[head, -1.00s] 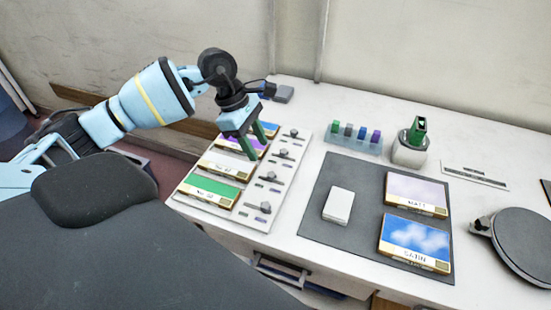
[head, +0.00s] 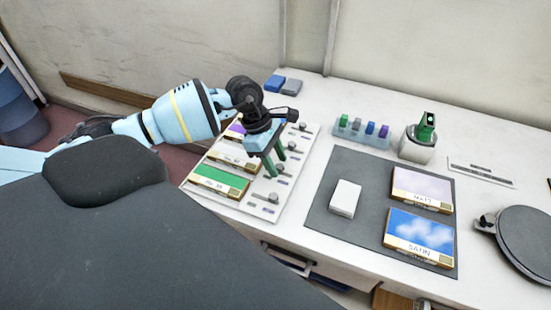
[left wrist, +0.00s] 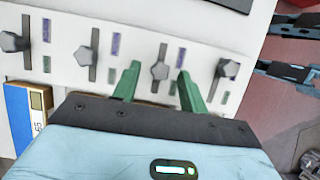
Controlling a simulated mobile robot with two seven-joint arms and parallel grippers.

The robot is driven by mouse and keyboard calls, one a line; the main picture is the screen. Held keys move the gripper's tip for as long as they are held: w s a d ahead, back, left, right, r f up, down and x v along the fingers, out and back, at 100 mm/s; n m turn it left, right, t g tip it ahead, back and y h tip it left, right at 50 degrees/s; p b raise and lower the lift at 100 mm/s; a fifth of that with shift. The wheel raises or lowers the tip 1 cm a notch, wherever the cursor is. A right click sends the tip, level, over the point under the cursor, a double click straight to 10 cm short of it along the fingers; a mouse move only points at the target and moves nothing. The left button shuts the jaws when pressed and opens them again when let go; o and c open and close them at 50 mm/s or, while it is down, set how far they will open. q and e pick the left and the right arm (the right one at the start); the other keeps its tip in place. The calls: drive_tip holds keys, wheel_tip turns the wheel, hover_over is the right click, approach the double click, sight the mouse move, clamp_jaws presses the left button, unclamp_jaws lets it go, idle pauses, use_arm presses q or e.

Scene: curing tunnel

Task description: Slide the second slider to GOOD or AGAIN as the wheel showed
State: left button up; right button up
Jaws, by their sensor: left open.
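The white slider board (head: 297,151) lies at the left end of the desk. It has a row of grey knobs in slots, each slot with purple and green marks beside it. My left gripper (head: 275,166) is over this row, open and pointing down. In the left wrist view its green fingers (left wrist: 159,84) stand on either side of one grey knob (left wrist: 159,70), with gaps showing. This knob is second from the desk's front edge and sits near the middle of its slot. The nearest knob (left wrist: 228,68) is at one end of its slot. My right gripper is not in view.
A dark mat (head: 323,212) holds a white block (head: 345,198), a MATT panel (head: 422,187) and a SATIN panel (head: 420,234). A rack of coloured pegs (head: 361,131), a white holder with a green tool (head: 427,125) and a round black disc (head: 523,236) stand around it.

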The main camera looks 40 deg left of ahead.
use_arm(q)
clamp_jaws()
drive_tip(key=shift+d, duration=0.1)
drive_tip(key=shift+w+d, duration=0.15)
drive_tip(key=shift+d, duration=0.45)
drive_tip(key=shift+w+d, duration=0.15)
drive_tip(key=shift+d, duration=0.45)
unclamp_jaws()
drive_tip(key=shift+r, duration=0.1)
